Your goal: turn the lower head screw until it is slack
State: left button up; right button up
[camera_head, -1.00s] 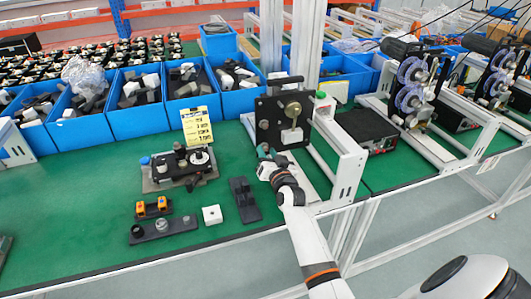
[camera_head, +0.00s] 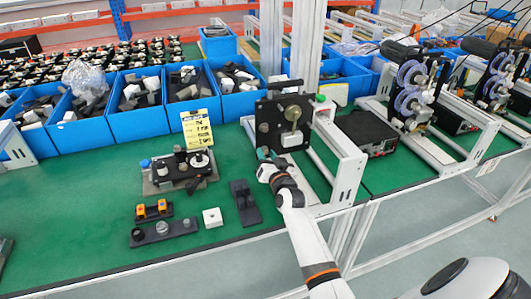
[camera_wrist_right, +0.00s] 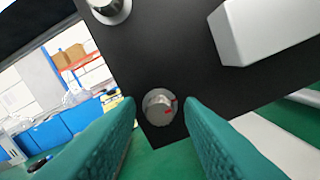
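The lower head screw is a round grey knob (camera_wrist_right: 160,106) with red marks, near the lower corner of the black head plate (camera_wrist_right: 185,60) in the right wrist view. My right gripper (camera_wrist_right: 160,118) is open, its two teal fingers on either side of the screw, with gaps visible. In the head view the right gripper (camera_head: 264,154) is at the lower left corner of the black plate (camera_head: 268,118) and hides the screw there. A second knob (camera_wrist_right: 108,6) shows at the top of the wrist view. My left gripper is not in view.
A light block (camera_wrist_right: 262,30) juts from the plate right of the screw. A black fixture (camera_head: 180,170) with a yellow card (camera_head: 197,128) stands left of my right gripper. Blue bins (camera_head: 138,122) line the back. Green bench top (camera_head: 90,200) is clear at the left.

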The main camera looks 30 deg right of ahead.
grip_shut()
jog(key=n+p, duration=0.1)
jog(key=n, duration=0.1)
jog(key=shift+r+n, duration=0.15)
jog(key=shift+n, duration=0.25)
jog(key=n+p, duration=0.1)
jog(key=n, duration=0.1)
jog(key=shift+n, duration=0.3)
jog(key=n, duration=0.4)
jog(key=shift+f, duration=0.2)
grip_release()
